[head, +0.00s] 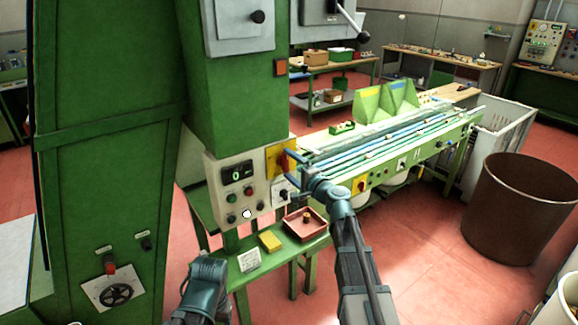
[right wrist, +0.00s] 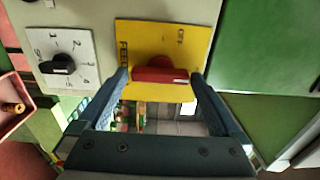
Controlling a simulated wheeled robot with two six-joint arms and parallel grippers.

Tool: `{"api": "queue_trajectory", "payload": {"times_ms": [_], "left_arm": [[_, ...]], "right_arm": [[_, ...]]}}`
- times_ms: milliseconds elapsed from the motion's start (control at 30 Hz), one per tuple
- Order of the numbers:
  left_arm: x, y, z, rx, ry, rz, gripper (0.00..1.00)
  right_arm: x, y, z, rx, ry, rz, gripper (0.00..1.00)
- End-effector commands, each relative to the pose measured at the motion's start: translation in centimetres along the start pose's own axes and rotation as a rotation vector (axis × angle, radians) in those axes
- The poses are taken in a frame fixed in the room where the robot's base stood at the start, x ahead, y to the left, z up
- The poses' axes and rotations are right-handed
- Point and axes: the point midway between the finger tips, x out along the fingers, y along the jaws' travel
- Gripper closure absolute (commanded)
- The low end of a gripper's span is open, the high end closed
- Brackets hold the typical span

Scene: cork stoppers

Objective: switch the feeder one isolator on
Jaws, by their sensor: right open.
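The isolator is a yellow plate (head: 275,161) with a red handle on the green machine's control box. In the right wrist view the plate (right wrist: 180,38) shows part of a "FEED" label and an "OFF" mark. The red handle (right wrist: 160,75) lies crosswise in that picture. My right gripper (head: 291,160) is open at the isolator. In the right wrist view its fingers (right wrist: 160,78) stand one on each side of the handle, with no clear grip on it. My left arm shows low in the head view, but its gripper fingers do not.
A white selector dial (right wrist: 62,65) sits beside the isolator. A control panel with a display (head: 238,173) and buttons is to its left. A green conveyor bench (head: 440,150) extends to the right.

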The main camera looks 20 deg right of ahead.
Motion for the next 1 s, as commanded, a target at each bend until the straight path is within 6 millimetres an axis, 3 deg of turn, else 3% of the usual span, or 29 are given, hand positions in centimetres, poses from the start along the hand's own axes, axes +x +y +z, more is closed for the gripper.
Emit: {"api": "queue_trajectory", "payload": {"times_ms": [533, 733, 1000], "left_arm": [[0.0, 0.0, 0.0, 0.0, 0.0, 0.0, 0.33], [0.0, 0.0, 0.0, 0.0, 0.0, 0.0, 0.33], [0.0, 0.0, 0.0, 0.0, 0.0, 0.0, 0.33]], "right_arm": [[-10.9, 0.0, 0.1, 0.0, 0.003, 0.0, 0.0], [-12.9, 0.0, 0.1, 0.0, 0.001, 0.0, 0.0], [-13.3, 0.0, 0.0, 0.0, 0.0, 0.0, 0.0]]}}
